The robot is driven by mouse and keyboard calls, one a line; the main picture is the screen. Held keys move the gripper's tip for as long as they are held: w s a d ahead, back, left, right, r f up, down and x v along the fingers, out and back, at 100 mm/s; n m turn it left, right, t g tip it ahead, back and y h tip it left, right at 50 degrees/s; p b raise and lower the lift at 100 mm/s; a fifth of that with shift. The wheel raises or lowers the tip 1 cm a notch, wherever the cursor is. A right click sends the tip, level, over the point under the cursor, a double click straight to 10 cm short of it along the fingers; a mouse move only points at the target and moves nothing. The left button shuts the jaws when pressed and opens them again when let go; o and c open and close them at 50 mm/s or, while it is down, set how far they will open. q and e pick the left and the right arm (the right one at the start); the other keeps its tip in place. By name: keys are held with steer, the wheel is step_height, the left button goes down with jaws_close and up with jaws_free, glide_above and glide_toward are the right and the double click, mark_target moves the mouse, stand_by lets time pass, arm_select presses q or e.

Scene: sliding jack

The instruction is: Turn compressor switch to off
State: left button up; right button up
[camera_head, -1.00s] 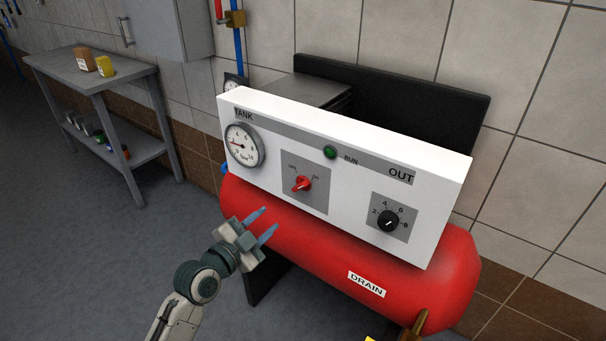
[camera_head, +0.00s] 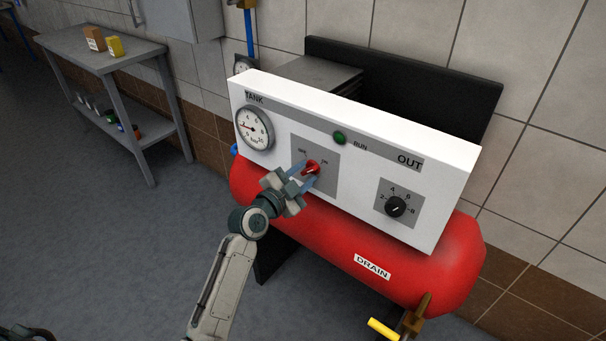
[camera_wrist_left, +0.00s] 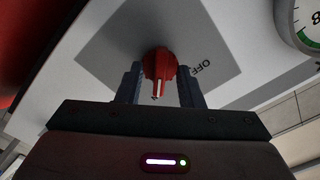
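The red compressor switch (camera_head: 312,167) sits on a grey plate (camera_head: 325,188) on the white panel, between OFF and ON labels. In the left wrist view the switch (camera_wrist_left: 160,66) shows its white pointer line directed toward the gripper, away from the OFF label (camera_wrist_left: 202,66). My left gripper (camera_head: 305,178) is at the switch, with one blue finger on each side of it. In the left wrist view its fingers (camera_wrist_left: 160,84) straddle the knob, with narrow gaps that look open. My right gripper does not clearly show; only a dark part shows at the lower left edge.
The panel carries a tank gauge (camera_head: 254,129), a green RUN lamp (camera_head: 339,137) and a black outlet knob (camera_head: 396,207). The red tank (camera_head: 440,262) lies below, with a yellow drain handle (camera_head: 383,329). A grey shelf table (camera_head: 75,50) stands at the back left.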

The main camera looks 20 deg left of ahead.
arm_select(q)
jaws_close()
